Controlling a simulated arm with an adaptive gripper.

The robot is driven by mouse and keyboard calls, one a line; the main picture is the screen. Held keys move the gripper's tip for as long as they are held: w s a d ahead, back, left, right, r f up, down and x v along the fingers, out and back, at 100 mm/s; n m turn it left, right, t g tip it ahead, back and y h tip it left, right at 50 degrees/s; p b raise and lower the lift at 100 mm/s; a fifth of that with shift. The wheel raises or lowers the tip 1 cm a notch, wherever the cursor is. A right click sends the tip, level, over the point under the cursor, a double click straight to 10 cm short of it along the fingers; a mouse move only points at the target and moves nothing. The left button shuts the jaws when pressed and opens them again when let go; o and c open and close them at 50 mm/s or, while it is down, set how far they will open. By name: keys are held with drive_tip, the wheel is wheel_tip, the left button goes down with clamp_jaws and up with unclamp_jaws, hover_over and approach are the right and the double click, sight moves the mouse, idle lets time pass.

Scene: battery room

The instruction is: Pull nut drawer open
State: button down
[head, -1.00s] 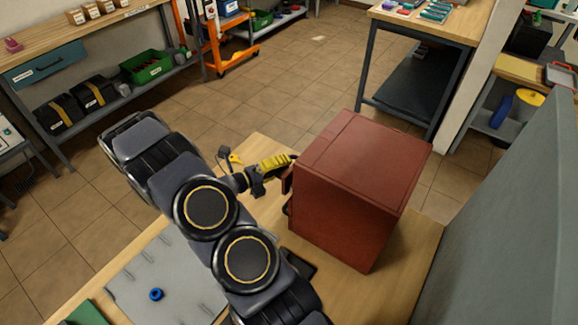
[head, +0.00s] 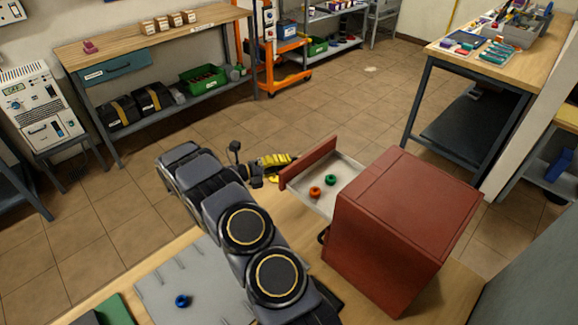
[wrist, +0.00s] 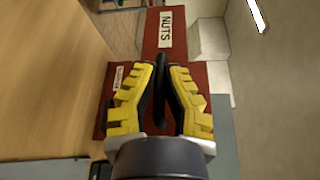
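The red cabinet (head: 400,225) stands on the wooden bench. Its nut drawer (head: 308,164) is pulled out well clear of the cabinet. An orange nut (head: 315,192) and a green nut (head: 331,180) lie inside its pale tray. In the wrist view the drawer front carries a "NUTS" label (wrist: 166,29). My gripper (head: 283,166) has yellow-and-black fingers and is at the drawer's front.
A grey tray (head: 205,270) with a blue ring-shaped piece (head: 182,301) lies on the bench left of my arm. A lower dark handle (head: 323,236) shows on the cabinet. Open tiled floor lies beyond the drawer. Another workbench (head: 490,60) stands at the back right.

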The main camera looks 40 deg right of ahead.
drive_tip(key=shift+f, duration=0.1)
drive_tip(key=c, duration=1.1)
unclamp_jaws()
drive_tip(key=v, duration=1.2)
